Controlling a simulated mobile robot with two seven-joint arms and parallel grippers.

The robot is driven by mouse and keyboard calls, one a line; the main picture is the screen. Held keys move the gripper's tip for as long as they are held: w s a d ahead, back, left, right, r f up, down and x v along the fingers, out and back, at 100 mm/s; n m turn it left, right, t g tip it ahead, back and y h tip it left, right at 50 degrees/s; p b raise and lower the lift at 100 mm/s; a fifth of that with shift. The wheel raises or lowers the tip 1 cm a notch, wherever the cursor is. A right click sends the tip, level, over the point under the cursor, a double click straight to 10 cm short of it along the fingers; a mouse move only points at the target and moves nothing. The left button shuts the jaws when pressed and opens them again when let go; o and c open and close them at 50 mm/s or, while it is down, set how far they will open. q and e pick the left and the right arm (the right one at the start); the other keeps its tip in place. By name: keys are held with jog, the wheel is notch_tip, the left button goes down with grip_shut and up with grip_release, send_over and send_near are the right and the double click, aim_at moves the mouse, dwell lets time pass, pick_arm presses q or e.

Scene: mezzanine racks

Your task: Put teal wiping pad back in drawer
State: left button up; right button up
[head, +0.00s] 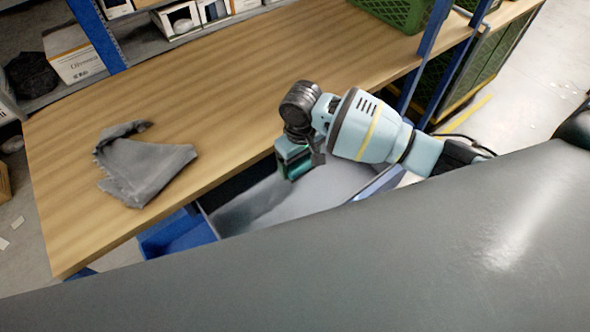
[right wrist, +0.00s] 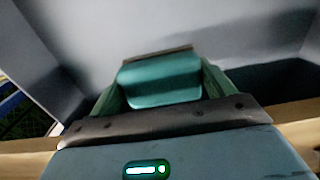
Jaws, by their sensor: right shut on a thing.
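The teal wiping pad (right wrist: 160,80) is between the two fingers of my right gripper (right wrist: 158,92) in the right wrist view. In the head view, my right gripper (head: 298,172) points down over the open drawer (head: 330,185) below the table's front edge. There I cannot clearly tell the pad from the gripper's teal parts. Whether the pad touches the drawer floor is unclear. My left gripper is not in view.
A grey cloth (head: 145,165) lies crumpled on the wooden tabletop (head: 215,95). A green crate (head: 392,12) stands at the table's back right, near a blue post (head: 428,50). Boxes (head: 75,55) sit on the shelf behind. A large grey surface covers the foreground and hides part of the drawer.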

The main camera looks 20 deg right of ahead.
aim_at(300, 160)
jog(key=shift+f+b, duration=0.3)
jog(key=shift+f, duration=2)
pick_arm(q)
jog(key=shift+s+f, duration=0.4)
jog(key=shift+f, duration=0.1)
pick_arm(e)
jog(key=shift+f, duration=0.4)
jog(key=shift+f, duration=0.1)
jog(key=o, duration=0.9)
notch_tip(300, 160, up, 11)
jog(key=shift+r+p, duration=0.1)
jog(key=shift+p, duration=0.65)
jog(key=shift+r, duration=0.5)
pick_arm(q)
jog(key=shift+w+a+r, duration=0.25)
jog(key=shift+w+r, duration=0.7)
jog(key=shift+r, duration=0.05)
